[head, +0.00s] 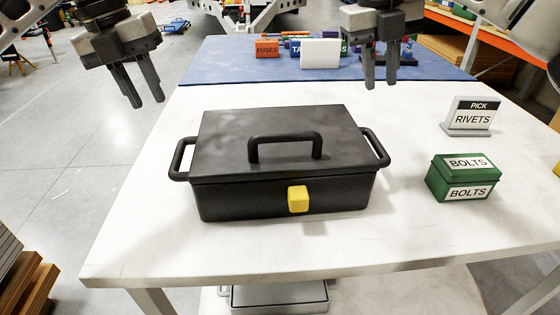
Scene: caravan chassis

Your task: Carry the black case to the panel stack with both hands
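The black case (285,190) sits shut and upright on the white table (140,240). It has a top handle (285,142), a yellow latch (298,199) on its front, a left side handle (180,158) and a right side handle (378,146). My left gripper (147,103) is open and empty, above and to the left of the left side handle. My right gripper (380,87) is open and empty, above the right side handle and apart from it. Flat boards are stacked at lower left (28,285); I cannot tell whether they are the panel stack.
A green bolts box (463,178) and a rivets sign (471,115) stand right of the case. A blue mat (225,65) at the back holds an orange fuses box (266,48) and a white card (320,54). Open grey floor (60,130) lies left of the table.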

